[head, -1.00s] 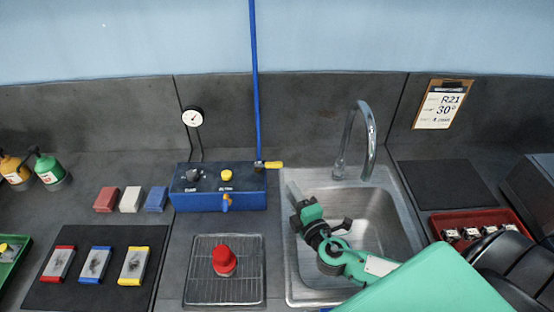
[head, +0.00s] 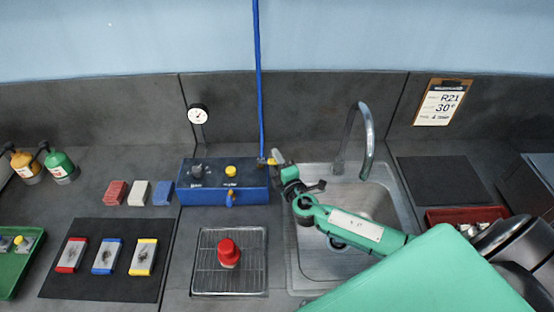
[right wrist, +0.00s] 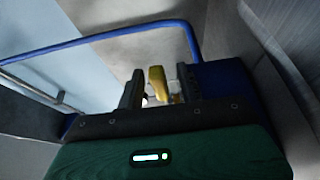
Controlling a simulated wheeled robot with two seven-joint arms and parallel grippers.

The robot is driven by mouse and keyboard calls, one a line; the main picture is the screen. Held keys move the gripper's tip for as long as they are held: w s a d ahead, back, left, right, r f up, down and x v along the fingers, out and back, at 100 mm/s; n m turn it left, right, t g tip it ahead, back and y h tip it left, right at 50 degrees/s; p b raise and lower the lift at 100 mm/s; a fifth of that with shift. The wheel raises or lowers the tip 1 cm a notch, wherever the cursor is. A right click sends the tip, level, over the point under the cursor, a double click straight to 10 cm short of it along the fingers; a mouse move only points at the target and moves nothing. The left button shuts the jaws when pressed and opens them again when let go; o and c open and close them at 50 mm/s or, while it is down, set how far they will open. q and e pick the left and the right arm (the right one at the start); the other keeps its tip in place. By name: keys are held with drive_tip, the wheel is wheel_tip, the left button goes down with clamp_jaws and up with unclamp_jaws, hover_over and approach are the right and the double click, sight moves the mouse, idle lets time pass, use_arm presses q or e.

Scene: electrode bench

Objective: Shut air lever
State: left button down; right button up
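The air lever is a small yellow handle (head: 271,161) at the foot of the blue air pipe (head: 260,90), at the back right corner of the blue box (head: 222,187). In the head view my right gripper (head: 277,158) is right at the lever and partly covers its end. In the right wrist view the yellow lever (right wrist: 158,83) stands between the two dark fingers of my right gripper (right wrist: 160,88), with gaps visible beside it. The gripper is open there. Contact cannot be made out. My left gripper is not in view.
A sink (head: 300,262) with a tall faucet (head: 366,140) lies under my right arm. A rack with a red button (head: 228,252) stands in front of the box.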

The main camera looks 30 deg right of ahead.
clamp_jaws()
drive_tip(key=shift+a+h, duration=0.1)
drive_tip(key=shift+h, duration=0.2)
drive_tip(key=shift+s+a+f+m+h+b, duration=0.1)
drive_tip(key=shift+s+a+m+h+b, duration=0.1)
drive_tip(key=shift+m+h, duration=0.35)
drive_tip(key=shift+s+a+m+h+b, duration=0.1)
drive_tip(key=shift+s+m+h+b, duration=0.1)
drive_tip(key=shift+m+h, duration=0.35)
drive_tip(key=shift+s+m+g+h, duration=0.1)
drive_tip(key=shift+m+g+h, duration=0.4)
drive_tip(key=shift+h, duration=0.5)
unclamp_jaws()
